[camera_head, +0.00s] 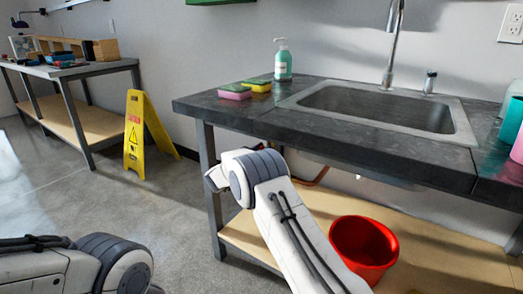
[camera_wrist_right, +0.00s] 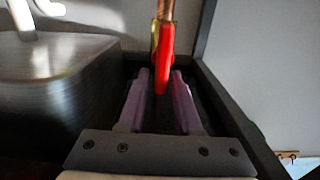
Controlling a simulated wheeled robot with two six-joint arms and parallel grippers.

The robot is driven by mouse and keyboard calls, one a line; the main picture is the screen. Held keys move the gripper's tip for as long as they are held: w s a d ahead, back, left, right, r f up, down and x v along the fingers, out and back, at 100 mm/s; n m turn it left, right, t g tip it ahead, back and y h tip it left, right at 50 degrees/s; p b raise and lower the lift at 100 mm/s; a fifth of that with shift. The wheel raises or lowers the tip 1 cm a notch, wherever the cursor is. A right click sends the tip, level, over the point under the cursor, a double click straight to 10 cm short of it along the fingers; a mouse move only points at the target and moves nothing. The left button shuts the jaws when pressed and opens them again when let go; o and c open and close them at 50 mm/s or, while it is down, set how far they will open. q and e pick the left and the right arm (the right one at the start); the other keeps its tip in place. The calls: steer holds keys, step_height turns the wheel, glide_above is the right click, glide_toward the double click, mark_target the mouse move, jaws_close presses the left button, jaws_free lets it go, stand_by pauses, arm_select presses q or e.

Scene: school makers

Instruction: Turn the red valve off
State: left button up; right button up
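The red valve handle (camera_wrist_right: 164,62) shows at the top middle of the right wrist view, upright on a brass and copper-coloured pipe (camera_wrist_right: 165,10). My right gripper (camera_wrist_right: 160,74) is open, its two purple fingers pointing towards the valve. The handle's lower end appears between the fingertips, with a gap on each side; I cannot tell how deep it sits. In the head view my right arm reaches under the counter's left end and its fingers are hidden. The valve is also hidden there. My left arm shows at the lower left, its gripper outside the frame.
The dark counter (camera_head: 230,110) with a sink (camera_head: 380,108) stands above the right arm. A table leg (camera_head: 210,200) is close to the wrist. A red bucket (camera_head: 364,245) stands on the wooden lower shelf (camera_head: 450,268). A yellow floor sign (camera_head: 136,135) stands left, with open floor around.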

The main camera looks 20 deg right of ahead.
jaws_close()
steer(key=shift+s+m, duration=0.1)
steer(key=shift+m, duration=0.2)
steer(key=shift+s+d+f+m+b, duration=0.4)
steer(key=shift+m+b, duration=0.5)
steer(key=shift+m, duration=1.95)
steer(key=shift+s+d+f+m+b, duration=0.25)
steer(key=shift+f+m+b, duration=0.5)
steer(key=shift+m, duration=2.15)
steer(key=shift+s+d+f+m+b, duration=0.15)
steer(key=shift+s+f+m+b, duration=0.55)
steer(key=shift+m, duration=2.15)
steer(key=shift+w+r+b, duration=0.3)
steer(key=shift+r+b, duration=0.05)
steer(key=shift+b, duration=0.05)
steer(key=shift+o, duration=2.1)
jaws_free()
